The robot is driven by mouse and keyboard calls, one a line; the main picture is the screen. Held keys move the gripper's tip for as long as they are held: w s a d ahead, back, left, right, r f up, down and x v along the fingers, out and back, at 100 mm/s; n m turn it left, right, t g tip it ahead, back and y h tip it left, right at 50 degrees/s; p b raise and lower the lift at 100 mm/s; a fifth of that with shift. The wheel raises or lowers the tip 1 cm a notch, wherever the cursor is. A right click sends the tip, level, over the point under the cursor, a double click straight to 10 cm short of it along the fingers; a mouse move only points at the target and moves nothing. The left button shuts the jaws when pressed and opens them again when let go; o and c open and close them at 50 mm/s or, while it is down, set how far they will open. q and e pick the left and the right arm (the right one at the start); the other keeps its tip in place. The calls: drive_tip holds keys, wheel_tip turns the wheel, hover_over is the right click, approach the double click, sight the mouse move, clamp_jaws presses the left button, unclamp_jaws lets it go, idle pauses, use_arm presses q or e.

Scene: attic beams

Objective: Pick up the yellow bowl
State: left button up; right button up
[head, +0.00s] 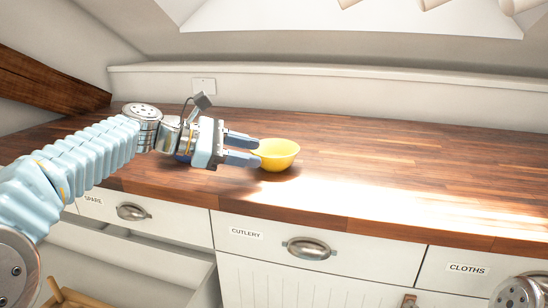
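The yellow bowl (281,153) stands upright on the wooden worktop (400,150). My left gripper (258,151) reaches in from the left at the bowl's left side. Its two blue fingers are apart, with a visible gap between them. The lower fingertip overlaps the bowl's left edge in the picture; I cannot tell whether it touches. The bowl is not lifted. My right gripper is out of view; only a metal part of my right arm shows at the bottom right corner.
Drawers labelled SPARE, CUTLERY (246,232) and CLOTHS (468,268) line the worktop's front. A lower drawer at left appears pulled out. A low wall with a socket (204,86) stands behind. The worktop right of the bowl is clear and brightly sunlit.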

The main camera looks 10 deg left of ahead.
sight(286, 160)
use_arm(q)
drive_tip(key=x, duration=0.6)
drive_tip(key=shift+w+d+f, duration=0.1)
drive_tip(key=shift+d, duration=0.2)
clamp_jaws()
